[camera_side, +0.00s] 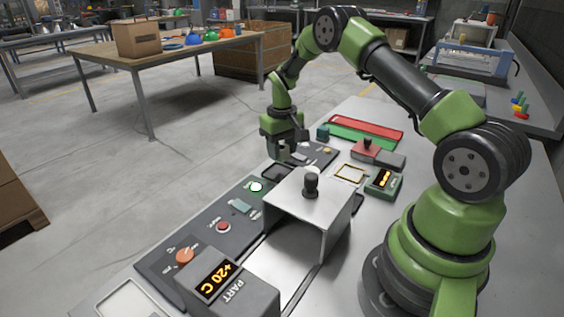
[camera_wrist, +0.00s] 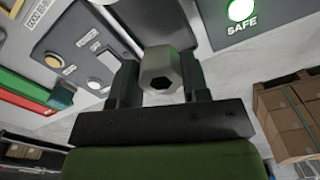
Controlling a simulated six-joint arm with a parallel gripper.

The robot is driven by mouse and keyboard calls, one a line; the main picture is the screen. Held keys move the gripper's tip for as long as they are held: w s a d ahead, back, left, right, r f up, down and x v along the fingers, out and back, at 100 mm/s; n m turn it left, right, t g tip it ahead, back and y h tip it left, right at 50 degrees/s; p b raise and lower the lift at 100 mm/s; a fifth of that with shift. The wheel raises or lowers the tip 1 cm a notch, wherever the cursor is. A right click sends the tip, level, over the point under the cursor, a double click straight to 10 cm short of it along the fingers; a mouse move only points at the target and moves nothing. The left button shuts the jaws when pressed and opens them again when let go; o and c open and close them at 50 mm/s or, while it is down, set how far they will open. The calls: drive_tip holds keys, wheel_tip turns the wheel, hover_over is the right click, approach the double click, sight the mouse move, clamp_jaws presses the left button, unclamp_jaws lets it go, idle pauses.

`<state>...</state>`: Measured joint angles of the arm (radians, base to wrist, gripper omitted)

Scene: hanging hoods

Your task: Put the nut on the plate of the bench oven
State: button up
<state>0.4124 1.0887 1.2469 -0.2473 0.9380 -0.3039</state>
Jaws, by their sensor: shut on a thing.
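My gripper (camera_side: 286,152) is shut on the nut, above the far end of the panel beyond the metal hood (camera_side: 282,200). In the wrist view the grey hexagonal nut (camera_wrist: 160,73) sits between both fingers of my gripper (camera_wrist: 160,85), its dark hole facing the camera. In the side view the nut is too small to make out clearly. The hood has a black knob (camera_side: 310,184) on top and an open front. The display box (camera_side: 222,285) before it reads +20 C and PART. The oven's plate is not clearly visible; the hood hides what is under it.
A control panel runs along the bench's left edge, with an orange dial (camera_side: 185,256), a red button (camera_side: 223,226) and a lit lamp (camera_side: 256,187), marked SAFE in the wrist view.

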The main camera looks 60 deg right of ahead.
wheel_tip(320, 180, up, 11)
drive_tip(key=n, duration=1.2)
hover_over(273, 272)
drive_tip(key=shift+f, duration=7.25)
drive_tip(key=shift+f, duration=0.55)
drive_tip(key=o, duration=1.1)
